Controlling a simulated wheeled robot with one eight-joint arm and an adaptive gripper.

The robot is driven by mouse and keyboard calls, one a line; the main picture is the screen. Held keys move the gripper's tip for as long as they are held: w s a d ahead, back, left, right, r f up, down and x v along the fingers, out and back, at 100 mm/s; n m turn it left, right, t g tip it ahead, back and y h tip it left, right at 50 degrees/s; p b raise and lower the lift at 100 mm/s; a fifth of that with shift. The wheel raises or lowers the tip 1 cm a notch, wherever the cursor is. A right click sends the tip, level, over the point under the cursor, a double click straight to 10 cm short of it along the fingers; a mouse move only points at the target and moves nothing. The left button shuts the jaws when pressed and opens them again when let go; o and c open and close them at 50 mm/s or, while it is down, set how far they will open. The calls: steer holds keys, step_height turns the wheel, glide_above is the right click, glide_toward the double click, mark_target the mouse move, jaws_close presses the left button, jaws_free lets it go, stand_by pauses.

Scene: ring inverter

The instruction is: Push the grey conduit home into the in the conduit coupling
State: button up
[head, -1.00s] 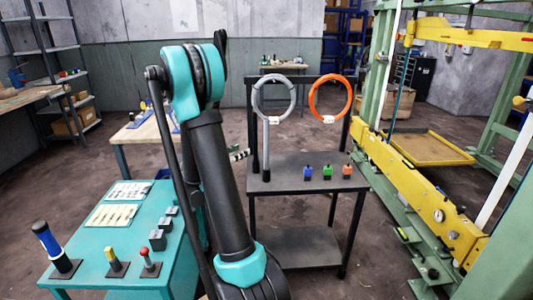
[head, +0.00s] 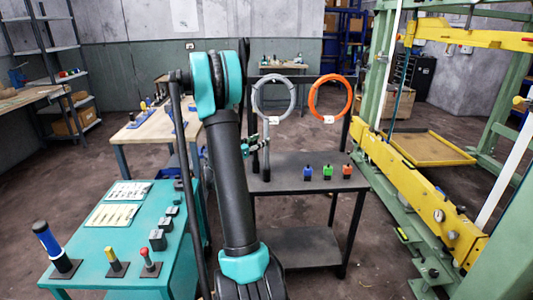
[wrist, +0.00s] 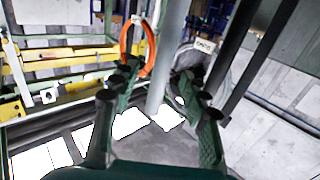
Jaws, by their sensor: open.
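The grey conduit (head: 266,155) stands upright below the grey ring (head: 273,80) at the rack's left side. In the wrist view the conduit (wrist: 168,60) runs down between the two green fingers, with space on both sides. My gripper (head: 252,146) is open at the conduit, partly behind my arm in the head view; its fingers (wrist: 157,80) are spread around the conduit without visibly closing on it. The grey ring carries a white tag (wrist: 205,46). I cannot make out the conduit coupling clearly.
An orange ring (head: 313,97) hangs to the right. Blue, green (head: 327,172) and orange small parts stand on the black table (head: 290,160). A teal bench (head: 110,250) is at left, and a yellow-green frame (head: 415,190) at right. Black rack posts (head: 249,105) stand near my gripper.

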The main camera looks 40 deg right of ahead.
mark_target(265, 137)
steer(key=x, duration=0.5)
steer(key=shift+w+r, duration=0.1)
steer(key=shift+w, duration=0.15)
steer(key=shift+c, duration=0.2)
jaws_close()
